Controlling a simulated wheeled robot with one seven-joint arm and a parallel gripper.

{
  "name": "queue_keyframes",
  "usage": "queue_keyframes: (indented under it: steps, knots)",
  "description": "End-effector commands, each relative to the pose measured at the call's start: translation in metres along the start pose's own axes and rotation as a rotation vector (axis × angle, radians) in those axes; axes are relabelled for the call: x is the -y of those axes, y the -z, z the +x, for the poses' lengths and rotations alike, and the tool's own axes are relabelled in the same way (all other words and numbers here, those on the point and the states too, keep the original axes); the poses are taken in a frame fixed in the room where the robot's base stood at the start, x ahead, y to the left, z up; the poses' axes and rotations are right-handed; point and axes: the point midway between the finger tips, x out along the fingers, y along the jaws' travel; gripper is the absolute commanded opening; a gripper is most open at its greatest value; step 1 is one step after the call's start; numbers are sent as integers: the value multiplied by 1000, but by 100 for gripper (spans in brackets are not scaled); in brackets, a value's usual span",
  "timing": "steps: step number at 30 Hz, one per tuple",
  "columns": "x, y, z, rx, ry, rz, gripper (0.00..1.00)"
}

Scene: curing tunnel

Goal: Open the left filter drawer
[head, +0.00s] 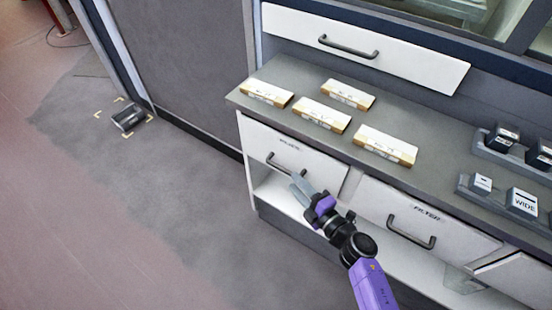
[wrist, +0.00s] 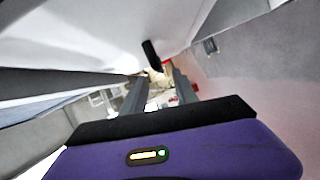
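The left drawer (head: 325,167) has a white front, a small dark label too blurred to read and a dark bar handle (head: 276,164). It looks shut. A second white drawer (head: 375,202), to its right, is labelled FILTER and has a handle (head: 411,233). My gripper (head: 300,185) is in front of the left drawer, with its grey fingers just below and right of the handle. In the wrist view, my gripper (wrist: 155,90) has its two fingers apart. A dark bar (wrist: 151,54), likely the handle, shows near their tips; I cannot tell whether they touch it.
The grey countertop (head: 300,90) above carries several white-and-tan boxes (head: 322,115) and dark holders with small blocks (head: 522,203) at right. A wide white panel with a handle (head: 348,46) is behind. A dark object (head: 128,118) lies on the floor at left. The floor in front is clear.

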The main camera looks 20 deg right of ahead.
Motion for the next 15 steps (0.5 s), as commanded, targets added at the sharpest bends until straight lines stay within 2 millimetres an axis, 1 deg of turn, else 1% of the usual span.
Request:
queue_keyframes:
  steps: [5, 12, 15]
  knots:
    - [0, 0, 20, -2, -1, -2, 35]
    - [1, 0, 57, -2, -1, -2, 35]
    - [1, 0, 67, -2, -1, -1, 35]
